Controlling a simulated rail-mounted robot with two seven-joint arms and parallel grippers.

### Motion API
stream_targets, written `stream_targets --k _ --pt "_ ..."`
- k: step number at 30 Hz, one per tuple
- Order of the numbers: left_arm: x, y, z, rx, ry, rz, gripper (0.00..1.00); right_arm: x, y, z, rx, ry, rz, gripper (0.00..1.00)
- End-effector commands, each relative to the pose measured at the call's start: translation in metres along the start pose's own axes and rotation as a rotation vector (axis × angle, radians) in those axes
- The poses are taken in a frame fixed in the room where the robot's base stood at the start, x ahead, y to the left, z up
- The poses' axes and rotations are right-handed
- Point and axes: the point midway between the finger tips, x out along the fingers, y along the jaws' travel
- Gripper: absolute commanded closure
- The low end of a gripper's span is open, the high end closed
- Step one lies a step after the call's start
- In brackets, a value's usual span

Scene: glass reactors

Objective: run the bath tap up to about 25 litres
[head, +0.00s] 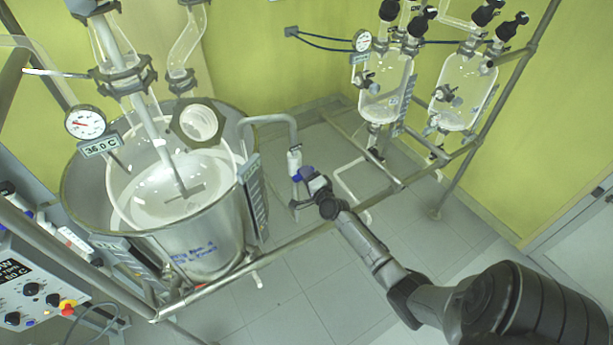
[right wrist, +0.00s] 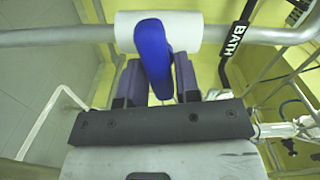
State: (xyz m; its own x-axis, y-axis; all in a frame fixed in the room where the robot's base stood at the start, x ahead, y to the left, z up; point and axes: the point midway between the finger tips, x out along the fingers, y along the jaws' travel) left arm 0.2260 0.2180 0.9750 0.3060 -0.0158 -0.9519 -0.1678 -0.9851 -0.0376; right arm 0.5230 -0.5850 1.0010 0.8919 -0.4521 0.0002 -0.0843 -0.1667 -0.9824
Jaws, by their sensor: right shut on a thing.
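The bath tap is a blue lever on a white valve body (head: 295,160) on the grey pipe beside the steel bath (head: 195,250). My right gripper (head: 308,175) is at the blue lever (head: 302,174), with its jaws shut on it. In the right wrist view the blue lever (right wrist: 152,55) hangs from the white valve body (right wrist: 185,30) down between the two fingers (right wrist: 155,85). A black tag reading BATH (right wrist: 236,40) is beside it. A scale strip (head: 252,195) stands on the bath's right side; its reading is too small to tell. My left gripper is not in view.
A glass vessel with a stirrer sits inside the bath, with a dial (head: 85,122) and a 36.0 C display (head: 100,147). A control box (head: 35,285) is at lower left. Two glass vessels (head: 385,85) hang on a metal frame at upper right. A frame rail (head: 290,240) crosses below the tap.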

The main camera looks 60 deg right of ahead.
Motion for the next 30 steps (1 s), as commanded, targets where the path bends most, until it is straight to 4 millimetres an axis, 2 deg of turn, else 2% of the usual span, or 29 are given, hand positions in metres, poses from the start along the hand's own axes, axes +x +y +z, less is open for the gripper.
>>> stream_targets --k 12,29,30 --pt "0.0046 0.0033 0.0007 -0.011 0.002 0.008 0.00 0.0000 0.0013 0.0004 0.177 0.000 0.000 0.93" --pt "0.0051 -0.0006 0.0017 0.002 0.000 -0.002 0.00 0.0001 0.0012 0.0003 0.205 0.000 0.000 0.93" --pt "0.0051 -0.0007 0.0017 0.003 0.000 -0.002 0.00 0.0001 0.0012 0.0003 0.205 0.000 0.000 0.69"
